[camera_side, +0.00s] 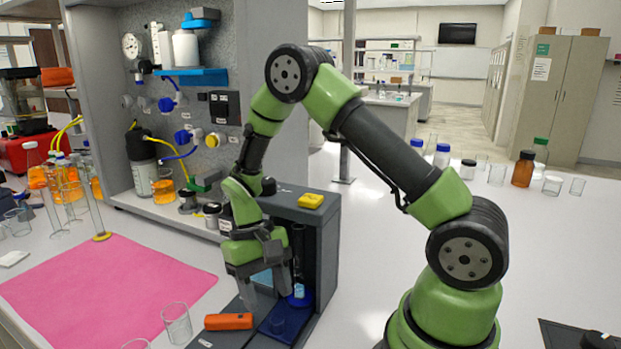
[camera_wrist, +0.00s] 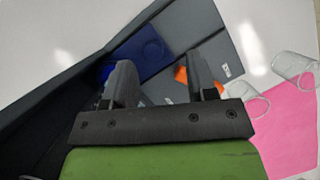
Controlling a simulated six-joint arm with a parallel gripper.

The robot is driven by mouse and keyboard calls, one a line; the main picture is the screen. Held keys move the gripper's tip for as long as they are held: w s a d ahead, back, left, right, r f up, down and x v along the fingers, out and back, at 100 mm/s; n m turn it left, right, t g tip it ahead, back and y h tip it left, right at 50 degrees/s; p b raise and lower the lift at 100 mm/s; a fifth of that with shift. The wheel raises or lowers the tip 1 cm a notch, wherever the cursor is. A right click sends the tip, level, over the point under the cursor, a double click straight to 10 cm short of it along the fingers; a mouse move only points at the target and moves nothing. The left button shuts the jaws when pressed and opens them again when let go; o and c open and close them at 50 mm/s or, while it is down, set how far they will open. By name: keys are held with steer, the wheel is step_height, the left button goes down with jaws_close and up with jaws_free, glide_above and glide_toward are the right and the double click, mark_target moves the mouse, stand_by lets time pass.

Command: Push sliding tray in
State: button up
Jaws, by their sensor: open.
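The sliding tray (camera_side: 286,322) is a dark blue flat plate at the foot of the dark grey membrane rig (camera_side: 327,245), extending out at its front. In the wrist view the blue tray (camera_wrist: 143,52) lies beyond the fingers, with a faint round mark on it. My gripper (camera_side: 266,298) points down in front of the rig, above and behind the tray's outer end. Its two fingers are apart and empty in the wrist view (camera_wrist: 160,76). A small blue round-based piece (camera_side: 299,296) stands inside the rig, partly hidden by my gripper. Whether a finger touches the tray cannot be told.
An orange block (camera_side: 229,321) lies left of the tray on the rig's dark base. A glass beaker (camera_side: 177,322) stands left of it, near a pink mat (camera_side: 105,285). A yellow piece (camera_side: 311,201) sits on the rig's top.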

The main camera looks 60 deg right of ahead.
steer(key=x, duration=0.5)
steer(key=shift+w+d+f, duration=0.2)
steer(key=shift+w+f, duration=0.05)
steer(key=shift+f, duration=0.2)
steer(key=a, duration=0.5)
steer(key=shift+f, duration=0.15)
step_height(320, 180, up, 22)
steer(key=d+n+t, duration=0.2)
steer(key=t, duration=0.3)
steer(key=s+r+n+t, duration=0.1)
steer(key=s+r+t, duration=0.3)
steer(key=s, duration=0.4)
steer(key=shift+d+r+t, duration=0.15)
steer(key=shift+r+t, duration=0.25)
steer(key=shift+r, duration=0.35)
steer(key=shift+s, duration=0.15)
